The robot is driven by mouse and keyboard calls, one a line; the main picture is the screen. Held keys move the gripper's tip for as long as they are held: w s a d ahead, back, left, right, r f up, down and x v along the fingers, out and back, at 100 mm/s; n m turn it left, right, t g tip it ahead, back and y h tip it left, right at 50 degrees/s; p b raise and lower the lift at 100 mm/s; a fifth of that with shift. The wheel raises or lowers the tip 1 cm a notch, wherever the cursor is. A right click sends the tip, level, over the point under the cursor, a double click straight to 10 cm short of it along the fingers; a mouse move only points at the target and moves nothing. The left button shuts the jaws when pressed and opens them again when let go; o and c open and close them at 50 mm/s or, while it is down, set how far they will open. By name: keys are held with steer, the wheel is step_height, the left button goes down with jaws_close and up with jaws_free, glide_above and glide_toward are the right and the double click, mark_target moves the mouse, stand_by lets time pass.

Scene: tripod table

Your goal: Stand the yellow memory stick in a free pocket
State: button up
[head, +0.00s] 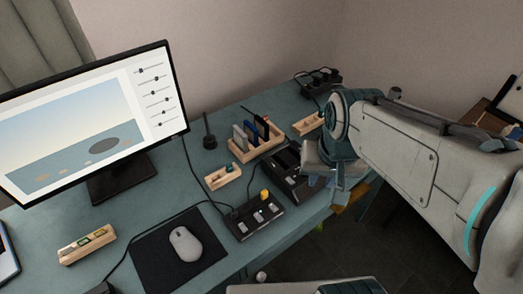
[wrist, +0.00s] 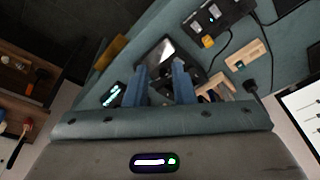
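A small yellow piece (head: 264,195), perhaps the memory stick, stands up from a black button box (head: 254,218) at the middle front of the desk. In the wrist view the yellow piece (wrist: 208,41) is at upper right. A pale wooden rack (head: 257,144) at the back holds upright dark, blue and grey items; I cannot tell which of its pockets are free. My gripper (head: 317,178) is over the desk's right side, right of the button box. In the wrist view my gripper (wrist: 162,88) has its two blue fingers apart, nothing visible between them.
A black open-topped unit (head: 287,170) lies close to my gripper. Small wooden holders (head: 223,177) (head: 308,125) stand beside the rack, and another wooden tray (head: 86,245) is at left. A monitor (head: 100,120), mouse (head: 186,244), dark pad (head: 175,262) and cables occupy the desk.

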mark_target(264, 191)
steer(key=w+a+f+m+g+b, duration=0.35)
steer(key=w+a+f+m, duration=0.35)
steer(key=w+a+m, duration=0.35)
steer(key=shift+n+t, duration=0.35)
steer(key=shift+t, duration=0.1)
steer(key=f, duration=0.4)
steer(key=f+b, duration=0.1)
steer(key=f, duration=0.3)
steer(key=f+b, duration=0.1)
steer(key=f, duration=0.4)
steer(key=shift+a, duration=0.3)
jaws_close()
